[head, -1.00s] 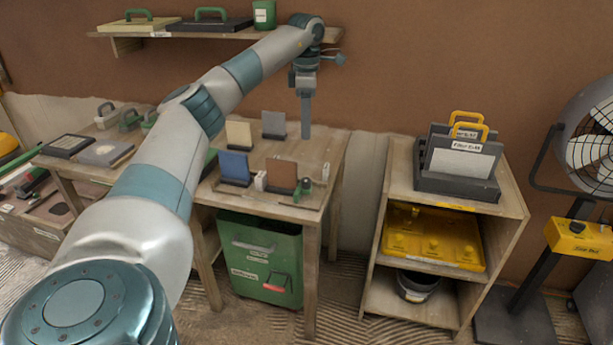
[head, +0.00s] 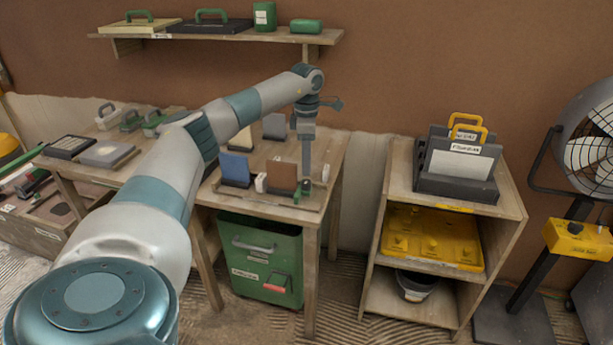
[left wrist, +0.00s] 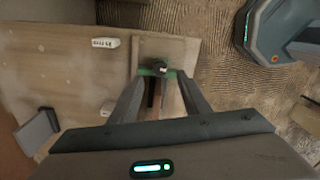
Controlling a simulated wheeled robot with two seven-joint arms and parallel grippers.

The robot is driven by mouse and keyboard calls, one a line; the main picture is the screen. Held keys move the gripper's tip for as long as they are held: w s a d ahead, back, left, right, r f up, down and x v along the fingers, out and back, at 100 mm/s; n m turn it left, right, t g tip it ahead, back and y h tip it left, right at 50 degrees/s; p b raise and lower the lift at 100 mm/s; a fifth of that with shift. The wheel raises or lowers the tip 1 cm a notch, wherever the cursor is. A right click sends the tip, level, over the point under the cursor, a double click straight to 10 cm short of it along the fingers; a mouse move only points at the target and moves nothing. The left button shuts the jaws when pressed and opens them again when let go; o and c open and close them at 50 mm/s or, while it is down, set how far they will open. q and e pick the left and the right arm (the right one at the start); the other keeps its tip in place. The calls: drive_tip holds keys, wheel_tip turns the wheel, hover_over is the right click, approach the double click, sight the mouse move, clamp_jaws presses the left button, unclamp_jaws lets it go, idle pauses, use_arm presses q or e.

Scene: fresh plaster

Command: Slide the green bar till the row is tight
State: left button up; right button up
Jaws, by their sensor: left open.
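The green bar (left wrist: 146,72) with a dark knob lies across the tray in the left wrist view. My left gripper (head: 306,178) is open and points down over the right part of the small table (head: 226,190). In the wrist view its fingers stand either side of the bar's knob; I cannot tell whether they touch anything. A brown tile (head: 282,176) stands upright just left of the gripper. A blue tile (head: 235,168) stands further left. My right gripper is not in view.
A white block (head: 262,183) stands between the blue and brown tiles. A grey tile (head: 274,126) stands behind. A green bin (head: 262,262) is under the table. A shelf unit (head: 510,195) with grey panels stands right. A wall shelf (head: 220,36) is above.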

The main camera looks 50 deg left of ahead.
sight(306, 181)
use_arm(q)
wheel_tip(306, 181, down, 3)
drive_tip(key=shift+f, duration=0.1)
wheel_tip(306, 181, down, 3)
drive_tip(key=shift+f+p, duration=0.1)
drive_tip(key=shift+p, duration=0.35)
drive_tip(key=shift+f, duration=0.1)
clamp_jaws()
drive_tip(key=s+a, duration=0.1)
drive_tip(key=a, duration=0.2)
drive_tip(key=shift+s, duration=0.4)
drive_tip(key=shift+s+a, duration=0.1)
drive_tip(key=shift+a, duration=0.15)
unclamp_jaws()
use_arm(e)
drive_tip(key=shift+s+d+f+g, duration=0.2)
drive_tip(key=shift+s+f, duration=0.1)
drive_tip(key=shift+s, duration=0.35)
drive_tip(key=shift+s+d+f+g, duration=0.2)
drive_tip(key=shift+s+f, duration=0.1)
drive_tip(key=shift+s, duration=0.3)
